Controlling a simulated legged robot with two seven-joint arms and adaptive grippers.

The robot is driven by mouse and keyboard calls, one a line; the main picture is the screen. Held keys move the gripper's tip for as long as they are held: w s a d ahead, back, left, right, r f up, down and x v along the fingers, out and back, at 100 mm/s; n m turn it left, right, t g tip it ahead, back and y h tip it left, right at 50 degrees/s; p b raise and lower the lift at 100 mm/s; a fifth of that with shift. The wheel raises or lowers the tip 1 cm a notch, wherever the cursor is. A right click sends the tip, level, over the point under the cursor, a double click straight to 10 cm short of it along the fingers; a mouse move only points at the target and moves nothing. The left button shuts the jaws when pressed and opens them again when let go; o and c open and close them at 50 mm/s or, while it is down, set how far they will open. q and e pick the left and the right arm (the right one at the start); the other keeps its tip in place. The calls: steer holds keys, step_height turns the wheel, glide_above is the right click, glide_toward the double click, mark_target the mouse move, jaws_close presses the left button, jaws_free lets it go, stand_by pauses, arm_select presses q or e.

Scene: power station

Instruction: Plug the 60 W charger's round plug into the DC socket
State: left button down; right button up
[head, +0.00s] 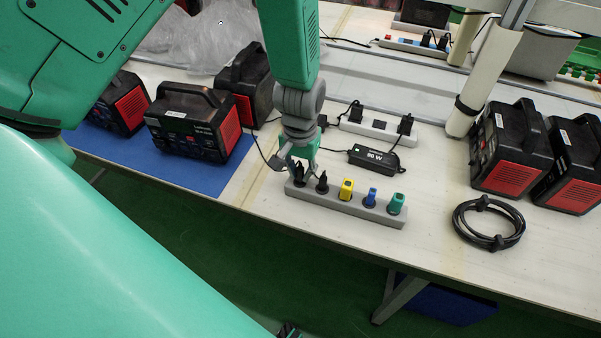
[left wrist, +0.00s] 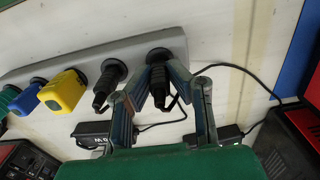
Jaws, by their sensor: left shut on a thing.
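The 60 W charger (head: 375,159) is a black block with a white label, lying on the table behind a grey holder strip (head: 333,199). My left gripper (head: 298,163) reaches down at the strip's left end, shut on a black plug (head: 299,177). In the left wrist view the fingers (left wrist: 160,98) lie on both sides of this black plug (left wrist: 159,84), whose base is at the strip. A second black plug (head: 322,183) stands beside it, outside the fingers. I cannot make out the DC socket for certain.
Yellow (head: 346,189), blue (head: 371,197) and green (head: 397,203) plugs stand in the strip. A power strip (head: 376,127) lies behind. Black-red power stations stand on the blue mat (head: 180,174) and at right (head: 511,148). A coiled cable (head: 489,223) lies front right.

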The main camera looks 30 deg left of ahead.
mark_target(301, 168)
arm_select(q)
steer(key=shift+d+r+p, duration=0.1)
steer(key=shift+r+p, duration=2.3)
steer(key=shift+r, duration=0.2)
steer(key=shift+f, duration=0.1)
